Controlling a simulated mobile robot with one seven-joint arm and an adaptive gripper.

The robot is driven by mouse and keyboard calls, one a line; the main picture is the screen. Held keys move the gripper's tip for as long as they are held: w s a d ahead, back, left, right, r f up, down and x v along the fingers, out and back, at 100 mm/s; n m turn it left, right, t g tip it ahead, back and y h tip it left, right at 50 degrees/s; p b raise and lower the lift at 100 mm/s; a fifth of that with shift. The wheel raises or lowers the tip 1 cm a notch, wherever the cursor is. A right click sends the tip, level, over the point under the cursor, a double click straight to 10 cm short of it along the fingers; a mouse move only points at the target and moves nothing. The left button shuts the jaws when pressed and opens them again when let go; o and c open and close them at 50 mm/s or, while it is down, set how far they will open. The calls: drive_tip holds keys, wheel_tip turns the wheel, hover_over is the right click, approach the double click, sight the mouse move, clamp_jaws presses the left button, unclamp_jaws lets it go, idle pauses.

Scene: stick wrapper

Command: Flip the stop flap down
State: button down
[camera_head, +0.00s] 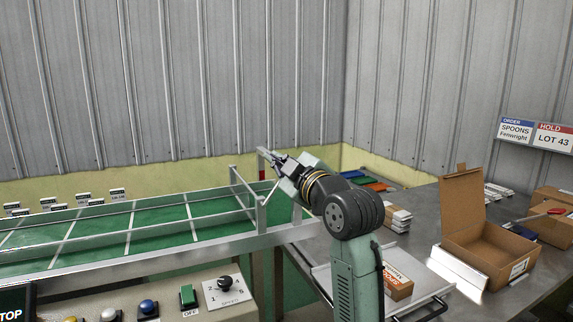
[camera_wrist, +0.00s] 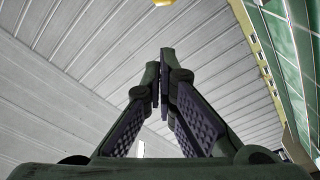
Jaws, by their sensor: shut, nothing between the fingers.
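A metal frame (camera_head: 243,190) with upright posts and a top bar stands across the right end of the green conveyor (camera_head: 170,222). It looks like the raised stop flap, but I cannot tell for sure. A pale post with a red mark (camera_head: 262,165) rises just behind it. My gripper (camera_head: 276,157) is beside the top of that post, above the conveyor's end, pointing left. I cannot tell whether it touches the post. In the wrist view my gripper (camera_wrist: 164,75) has its fingertips together, with nothing between them. A small yellow piece (camera_wrist: 163,2) shows at that view's top edge.
A control panel (camera_head: 170,295) with buttons and a speed knob stands in front of the conveyor. A grey table (camera_head: 420,210) at right holds an open carton (camera_head: 480,230), stacked packs and coloured trays. The corrugated wall (camera_head: 180,80) is behind.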

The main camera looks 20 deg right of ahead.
drive_tip(key=s+b, duration=0.3)
drive_tip(key=s, duration=0.7)
drive_tip(key=shift+d+f+b, duration=0.2)
drive_tip(key=shift+d+b, duration=0.15)
drive_tip(key=shift+d, duration=0.05)
